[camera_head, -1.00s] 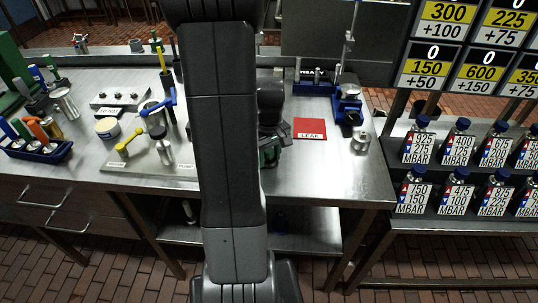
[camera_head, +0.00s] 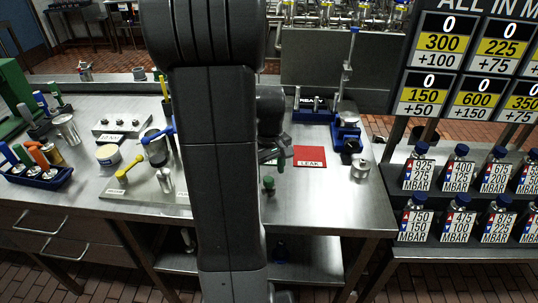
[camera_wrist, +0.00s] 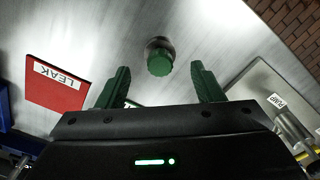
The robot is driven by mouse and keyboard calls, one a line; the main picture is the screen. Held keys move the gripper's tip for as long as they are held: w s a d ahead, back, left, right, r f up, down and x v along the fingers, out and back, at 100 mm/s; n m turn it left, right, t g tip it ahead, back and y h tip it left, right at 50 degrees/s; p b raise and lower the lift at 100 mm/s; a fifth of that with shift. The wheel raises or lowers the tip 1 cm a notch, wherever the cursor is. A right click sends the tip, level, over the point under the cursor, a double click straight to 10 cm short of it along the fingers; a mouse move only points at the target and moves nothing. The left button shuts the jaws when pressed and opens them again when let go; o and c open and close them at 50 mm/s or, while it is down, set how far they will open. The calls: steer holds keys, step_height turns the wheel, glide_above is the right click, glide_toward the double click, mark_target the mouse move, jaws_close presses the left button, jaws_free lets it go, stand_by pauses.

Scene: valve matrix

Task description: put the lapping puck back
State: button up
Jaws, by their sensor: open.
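A small round piece with a ribbed green knob (camera_wrist: 160,60) on a metal base stands upright on the steel bench; I take it to be the lapping puck. In the head view its green knob (camera_head: 268,182) shows just right of my arm. My gripper (camera_wrist: 160,69) has its two green fingers spread apart, with nothing held between them. The knob appears between and beyond the fingertips in the wrist view, apart from them. In the head view my gripper (camera_head: 271,159) is partly hidden behind my arm, just behind the knob.
A red LEAK plate (camera_head: 309,156) lies right of my gripper. A blue stand (camera_head: 346,130) and a metal cylinder (camera_head: 360,169) are farther right. A valve plate (camera_head: 140,190) with yellow and blue handles is at left. The bench front right is clear.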

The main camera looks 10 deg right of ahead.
mark_target(269, 179)
step_height(269, 179, up, 7)
steer(key=shift+f, duration=0.2)
stand_by(2.1)
